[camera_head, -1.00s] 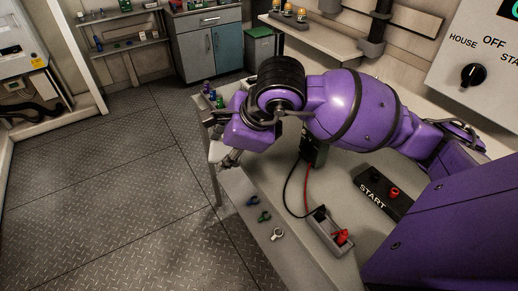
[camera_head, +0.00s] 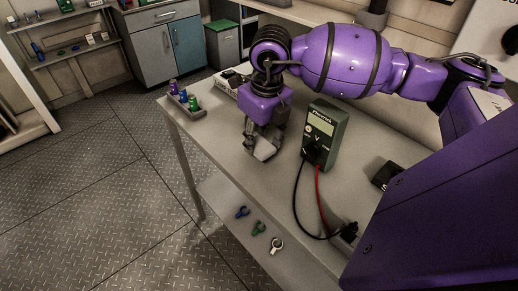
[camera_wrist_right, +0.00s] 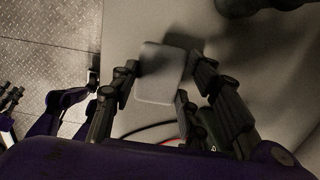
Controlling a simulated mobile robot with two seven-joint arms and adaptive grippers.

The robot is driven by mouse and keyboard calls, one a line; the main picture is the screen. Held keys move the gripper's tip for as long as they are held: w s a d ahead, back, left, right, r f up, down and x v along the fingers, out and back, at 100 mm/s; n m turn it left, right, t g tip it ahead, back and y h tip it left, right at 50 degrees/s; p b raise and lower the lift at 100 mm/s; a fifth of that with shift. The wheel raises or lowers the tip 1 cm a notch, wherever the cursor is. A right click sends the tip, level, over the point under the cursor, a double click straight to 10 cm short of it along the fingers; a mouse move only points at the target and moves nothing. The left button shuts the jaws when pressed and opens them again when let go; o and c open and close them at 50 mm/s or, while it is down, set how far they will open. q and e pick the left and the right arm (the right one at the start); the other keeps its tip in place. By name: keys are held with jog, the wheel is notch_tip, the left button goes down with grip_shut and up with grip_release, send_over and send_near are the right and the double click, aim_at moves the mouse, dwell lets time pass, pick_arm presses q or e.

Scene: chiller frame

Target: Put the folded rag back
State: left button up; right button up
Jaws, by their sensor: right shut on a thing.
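My right gripper (camera_head: 262,148) is above the grey worktable, left of the multimeter. It is shut on a small flat grey piece, the folded rag (camera_head: 266,151). In the right wrist view the folded rag (camera_wrist_right: 160,75) is a pale rounded square between the dark fingers of the right gripper (camera_wrist_right: 158,92). I cannot tell whether the rag touches the tabletop. My left gripper is not in the head view. Purple and black parts of mine show at the left of the wrist view.
A green-grey multimeter (camera_head: 323,134) stands on the worktable (camera_head: 225,135), its red and black leads trailing forward. A rack of coloured bottles (camera_head: 184,101) sits at the table's far left corner, with a small box (camera_head: 230,80) beside it.

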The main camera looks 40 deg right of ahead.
aim_at(260, 145)
notch_tip(260, 145, down, 4)
jog(key=shift+r, duration=0.1)
jog(key=o, duration=1)
jog(key=r, duration=0.4)
jog(key=s+r, duration=0.1)
jog(key=r, duration=0.7)
jog(key=shift+s, duration=0.2)
